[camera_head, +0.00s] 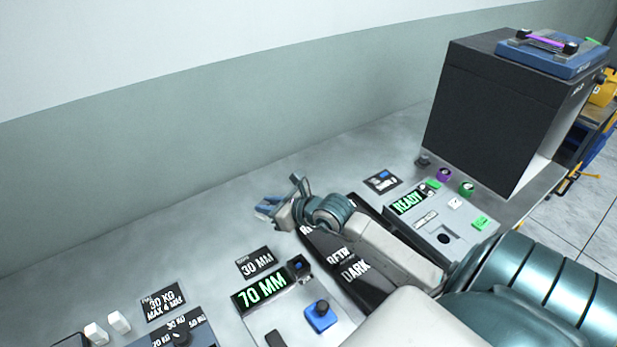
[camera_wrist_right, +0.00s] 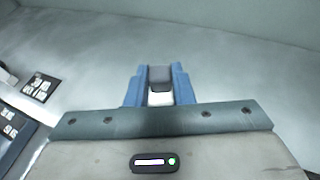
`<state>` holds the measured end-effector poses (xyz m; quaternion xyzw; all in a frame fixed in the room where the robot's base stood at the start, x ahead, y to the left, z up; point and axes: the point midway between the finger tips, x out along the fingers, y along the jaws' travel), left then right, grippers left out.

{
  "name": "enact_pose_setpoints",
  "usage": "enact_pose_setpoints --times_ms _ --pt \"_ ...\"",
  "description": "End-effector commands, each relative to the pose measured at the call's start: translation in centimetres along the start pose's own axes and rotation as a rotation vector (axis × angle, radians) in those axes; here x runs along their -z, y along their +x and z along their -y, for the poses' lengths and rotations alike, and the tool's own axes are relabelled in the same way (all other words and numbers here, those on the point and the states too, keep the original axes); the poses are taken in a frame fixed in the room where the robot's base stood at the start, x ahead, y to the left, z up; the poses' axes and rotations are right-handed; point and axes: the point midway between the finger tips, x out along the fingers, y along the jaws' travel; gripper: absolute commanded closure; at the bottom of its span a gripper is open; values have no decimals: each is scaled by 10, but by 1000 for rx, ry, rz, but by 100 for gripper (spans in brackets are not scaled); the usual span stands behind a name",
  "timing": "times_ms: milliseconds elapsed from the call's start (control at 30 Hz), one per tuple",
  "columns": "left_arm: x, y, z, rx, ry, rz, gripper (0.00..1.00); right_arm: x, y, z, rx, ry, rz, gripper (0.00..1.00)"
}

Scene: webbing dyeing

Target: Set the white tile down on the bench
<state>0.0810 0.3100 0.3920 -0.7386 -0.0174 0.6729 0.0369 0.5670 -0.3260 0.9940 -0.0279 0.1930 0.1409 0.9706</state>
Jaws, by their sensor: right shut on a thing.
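My right gripper (camera_head: 268,207) is over the bare back part of the grey bench (camera_head: 215,228), toward the wall. In the right wrist view, its blue fingers (camera_wrist_right: 160,72) are shut on a small piece with a white face, the white tile (camera_wrist_right: 160,99), with a dark grey part above it. The tile cannot be made out in the head view, where the gripper hides it. I cannot tell whether it touches the bench. My left gripper is not in view.
A panel reading 70 MM (camera_head: 262,290) and a READY panel (camera_head: 408,201) stand near my right arm. A dark labelled tray (camera_head: 352,268) lies under the arm. Two small white blocks (camera_head: 119,322) are at front left. A black box (camera_head: 490,110) stands at right. The back left bench is clear.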

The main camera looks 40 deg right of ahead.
Motion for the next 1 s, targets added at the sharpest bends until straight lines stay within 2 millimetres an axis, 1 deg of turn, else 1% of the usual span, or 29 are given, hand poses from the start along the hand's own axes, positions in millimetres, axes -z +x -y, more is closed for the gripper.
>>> enact_pose_setpoints --times_ms 67,100,233,433,600,700,1000 --pt "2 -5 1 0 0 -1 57 9 4 4 6 8 -3 100" --pt "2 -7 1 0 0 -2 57 17 7 4 7 11 -5 100" --pt "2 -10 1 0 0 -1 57 39 16 3 6 9 -2 100" --pt "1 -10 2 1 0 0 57 58 24 3 5 7 -2 100" --pt "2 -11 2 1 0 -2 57 81 34 3 5 8 -1 100" --pt "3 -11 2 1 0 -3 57 88 36 3 6 5 -1 100" --pt "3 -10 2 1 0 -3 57 90 37 3 5 3 0 100"
